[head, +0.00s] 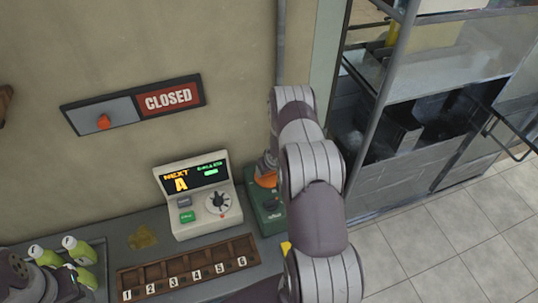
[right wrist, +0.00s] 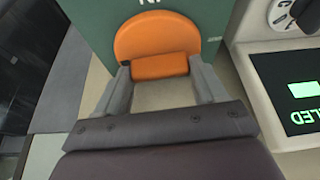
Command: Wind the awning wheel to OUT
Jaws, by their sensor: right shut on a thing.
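The awning wheel is an orange disc (right wrist: 156,32) with an orange grip bar (right wrist: 160,66) on the face of a green box (right wrist: 90,22). In the right wrist view, my right gripper (right wrist: 158,72) has its two grey fingers on either side of the bar and is shut on it. In the head view, the orange wheel (head: 266,180) shows beside my right arm, on the green box (head: 267,213). My arm hides much of it. The lettering on the box is cut off, so the wheel's setting cannot be read. My left gripper's fingers do not show.
A white console (head: 198,200) with a screen and dial stands just left of the green box. A numbered wooden rack (head: 185,268) lies in front. A CLOSED sign (head: 135,104) hangs on the wall. Open tiled floor (head: 440,240) lies right.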

